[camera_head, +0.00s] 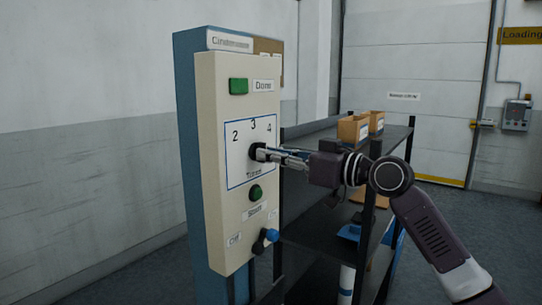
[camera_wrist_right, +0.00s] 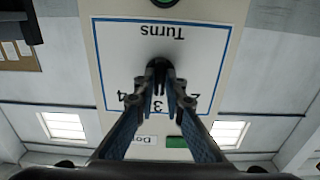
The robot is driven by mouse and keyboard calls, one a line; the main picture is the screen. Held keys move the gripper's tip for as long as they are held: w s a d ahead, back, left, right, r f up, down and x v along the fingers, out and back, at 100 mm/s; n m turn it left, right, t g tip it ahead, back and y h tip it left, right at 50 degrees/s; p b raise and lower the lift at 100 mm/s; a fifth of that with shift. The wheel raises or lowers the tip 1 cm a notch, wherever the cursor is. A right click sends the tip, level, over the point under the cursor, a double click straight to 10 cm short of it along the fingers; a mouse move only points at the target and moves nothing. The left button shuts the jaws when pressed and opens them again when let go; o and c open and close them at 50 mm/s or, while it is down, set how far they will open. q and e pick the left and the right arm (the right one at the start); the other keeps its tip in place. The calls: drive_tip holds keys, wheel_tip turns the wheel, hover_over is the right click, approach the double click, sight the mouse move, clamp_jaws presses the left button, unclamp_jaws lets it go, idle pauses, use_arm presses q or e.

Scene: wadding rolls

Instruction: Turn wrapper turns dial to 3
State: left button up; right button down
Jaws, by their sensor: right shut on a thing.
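The turns dial (camera_head: 254,152) is a small black knob on a cream control panel (camera_head: 209,120). It sits inside a blue-outlined white plate marked 2, 3 and 4 above it and "Turns" below. My right gripper (camera_head: 264,153) reaches in from the right and is shut on the dial. The right wrist view is upside down; there the two fingers of the right gripper (camera_wrist_right: 164,84) pinch the black dial (camera_wrist_right: 157,64) from both sides. The fingers cover much of the dial, so I cannot tell which number it points to. My left gripper is not in view.
A dark shelf rack (camera_head: 330,232) with cardboard boxes (camera_head: 352,130) stands right behind the panel. A large door (camera_head: 410,75) is at the back.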

drive_tip(key=shift+f, duration=0.1)
drive_tip(key=c, duration=2)
unclamp_jaws()
drive_tip(key=v, duration=1.2)
